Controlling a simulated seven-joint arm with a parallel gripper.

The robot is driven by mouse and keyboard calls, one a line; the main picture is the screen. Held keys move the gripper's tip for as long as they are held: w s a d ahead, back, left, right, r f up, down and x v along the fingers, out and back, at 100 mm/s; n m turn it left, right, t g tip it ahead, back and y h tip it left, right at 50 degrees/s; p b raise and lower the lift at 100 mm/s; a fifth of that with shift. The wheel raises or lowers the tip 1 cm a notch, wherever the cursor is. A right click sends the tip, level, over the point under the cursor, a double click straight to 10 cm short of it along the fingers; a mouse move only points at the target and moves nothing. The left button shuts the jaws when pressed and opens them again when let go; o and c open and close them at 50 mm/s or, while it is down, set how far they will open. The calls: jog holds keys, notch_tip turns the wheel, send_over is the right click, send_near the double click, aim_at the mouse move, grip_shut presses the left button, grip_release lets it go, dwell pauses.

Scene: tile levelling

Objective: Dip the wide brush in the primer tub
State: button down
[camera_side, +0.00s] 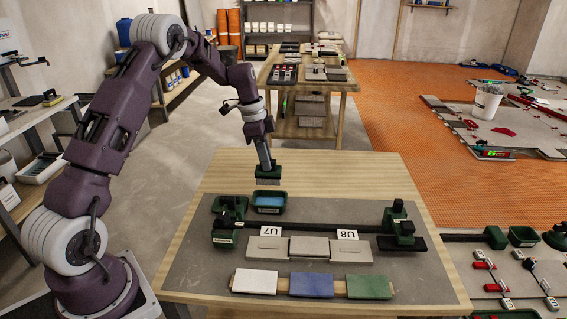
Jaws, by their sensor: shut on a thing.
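The wide brush (268,174) has a dark green block and pale bristles that point down. My gripper (265,162) is shut on the brush at the end of my arm. The brush hangs above the back of the table, with its bristles just above and behind the primer tub. The primer tub (256,209) is a small dark green tray with light blue liquid in it. The bristles look apart from the liquid, though the exact gap is hard to judge from this view.
Green clamps stand left (227,230) and right (398,220) of the tub on the grey mat (330,211). Grey tiles (309,247) with U7 and U8 cards lie between them. White, blue (311,284) and green tiles lie in front. The wooden table's (350,170) back right is clear.

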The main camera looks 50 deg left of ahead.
aim_at(267, 183)
jog(key=shift+f, duration=4.3)
jog(key=shift+r, duration=4.35)
